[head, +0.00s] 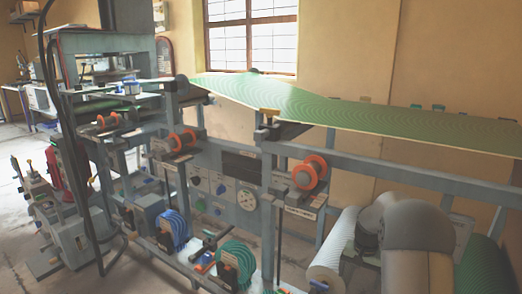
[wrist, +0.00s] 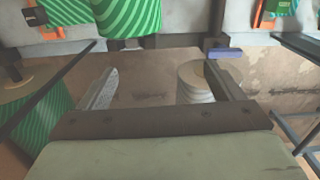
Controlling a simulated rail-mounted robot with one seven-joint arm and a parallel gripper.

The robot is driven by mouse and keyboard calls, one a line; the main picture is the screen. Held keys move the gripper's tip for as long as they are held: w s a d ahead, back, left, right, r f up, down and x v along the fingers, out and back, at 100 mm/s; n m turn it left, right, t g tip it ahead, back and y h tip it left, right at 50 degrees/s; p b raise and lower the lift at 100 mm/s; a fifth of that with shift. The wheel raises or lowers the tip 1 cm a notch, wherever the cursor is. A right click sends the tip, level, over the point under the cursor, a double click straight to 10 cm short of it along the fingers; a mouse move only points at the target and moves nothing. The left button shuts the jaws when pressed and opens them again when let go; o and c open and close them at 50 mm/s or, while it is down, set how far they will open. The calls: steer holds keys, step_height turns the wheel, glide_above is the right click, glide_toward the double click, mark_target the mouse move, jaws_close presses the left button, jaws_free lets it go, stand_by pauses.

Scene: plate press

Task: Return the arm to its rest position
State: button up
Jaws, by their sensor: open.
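My gripper (wrist: 160,84) shows in the wrist view with its two fingers spread wide apart. No thing is clamped between them. A pale ribbed roll (wrist: 194,84) shows beyond the fingers, close to the right finger in the picture; I cannot tell how far off it is. My gripper's fingers cannot be made out in the head view. The rest position is not marked in either view.
A grey frame (head: 390,170) carries a sloping green patterned sheet (head: 330,108). Orange-flanged spools (head: 309,173), a blue coil (head: 173,232) and a green coil (head: 236,258) sit along it. Green striped rolls (wrist: 130,16) show in the wrist view.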

steer(key=s+a+r+n+p, duration=0.1)
steer(key=s+a+r+p, duration=0.3)
steer(key=s+r+p, duration=0.45)
steer(key=s+a+r+n+p, duration=0.25)
steer(key=s+a+r, duration=0.25)
steer(key=r, duration=0.7)
steer(key=s+a+r+n+p, duration=0.1)
steer(key=s+a+r+p, duration=0.3)
steer(key=s+r+p, duration=0.45)
steer(key=s+a+r+n+p, duration=0.25)
steer(key=s+r+p, duration=0.35)
steer(key=s, duration=0.5)
steer(key=shift+m, duration=0.4)
steer(key=f+b, duration=0.1)
steer(key=b, duration=0.1)
steer(key=f+b, duration=0.4)
steer(key=shift+s+d+b, duration=0.15)
steer(key=shift+s+b, duration=0.25)
